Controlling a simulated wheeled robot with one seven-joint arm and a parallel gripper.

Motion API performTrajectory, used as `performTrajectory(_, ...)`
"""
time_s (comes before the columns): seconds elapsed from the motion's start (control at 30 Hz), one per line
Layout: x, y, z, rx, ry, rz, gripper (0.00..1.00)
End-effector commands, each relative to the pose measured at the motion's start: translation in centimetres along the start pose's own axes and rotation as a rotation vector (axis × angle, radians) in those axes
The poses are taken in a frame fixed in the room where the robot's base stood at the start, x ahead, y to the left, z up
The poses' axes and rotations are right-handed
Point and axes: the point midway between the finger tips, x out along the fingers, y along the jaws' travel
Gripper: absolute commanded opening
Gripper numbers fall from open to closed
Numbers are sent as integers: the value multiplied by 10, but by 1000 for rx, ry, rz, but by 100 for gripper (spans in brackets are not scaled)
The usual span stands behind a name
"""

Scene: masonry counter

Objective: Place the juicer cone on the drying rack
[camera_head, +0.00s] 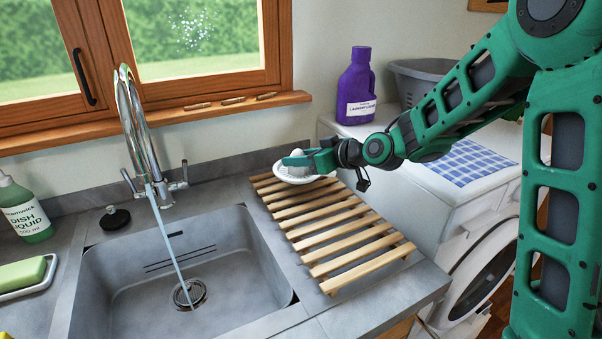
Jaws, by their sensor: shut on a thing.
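The white juicer cone (290,176), with a round dish-like rim and a raised middle, is at the far end of the wooden drying rack (333,238). My gripper (303,160) is shut on the juicer cone, reaching in from the right. The cone looks roughly level. I cannot tell whether its underside touches the slats or is slightly above them. My fingers hide part of the cone's middle. The rest of the rack's slats are bare.
Water runs from the tap (132,125) into the grey sink (240,262) left of the rack. Dish liquid (24,208), a black plug (114,217) and a green sponge (22,274) sit farther left. Purple laundry liquid (357,88) and a grey basket (418,82) stand behind my arm.

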Motion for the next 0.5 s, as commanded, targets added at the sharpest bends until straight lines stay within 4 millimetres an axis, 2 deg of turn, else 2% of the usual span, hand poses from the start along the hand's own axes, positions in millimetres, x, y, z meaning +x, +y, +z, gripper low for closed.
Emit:
performTrajectory(0.17,2,6,6,-1,0,-2,6)
performTrajectory(0.5,16,5,40,0,0,-2,6)
